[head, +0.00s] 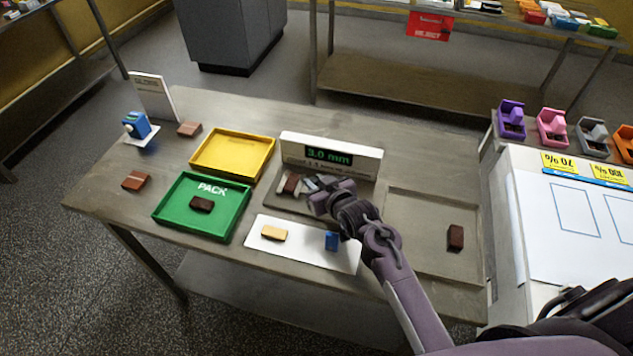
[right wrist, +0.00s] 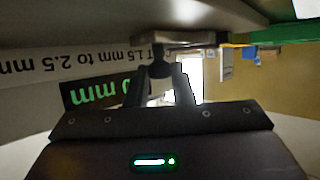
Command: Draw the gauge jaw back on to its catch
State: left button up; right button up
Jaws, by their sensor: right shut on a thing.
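The gauge (head: 330,154) stands at the back middle of the table, its green display reading 3.0 mm. A dark brown chocolate (head: 291,184) sits on the gauge's bed, just left of my right gripper (head: 322,195). In the right wrist view, which shows the gauge upside down, my right gripper (right wrist: 160,88) is shut on a dark knob (right wrist: 159,66), apparently the gauge jaw's handle. The gripper and wrist hide much of the jaw in the head view. I cannot see whether the jaw is on its catch. My left gripper is not in view.
A green PACK tray (head: 160,213) holds a dark chocolate. An empty yellow tray (head: 205,170) is behind it. A white mat (head: 300,248) bears a tan piece (head: 274,233) and a blue block (head: 331,241). A grey tray (head: 425,205) at right holds one chocolate (head: 455,237).

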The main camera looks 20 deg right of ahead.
grip_shut()
jog(key=shift+s+d, duration=0.2)
jog(key=shift+d, duration=0.1)
jog(key=s+d+p, duration=0.2)
jog(key=d, duration=0.1)
jog(key=shift+s+d+r, duration=0.1)
jog(key=shift+d, duration=0.1)
jog(key=o, duration=0.6)
grip_release()
jog(key=o, duration=0.3)
jog(key=shift+s+d, duration=0.1)
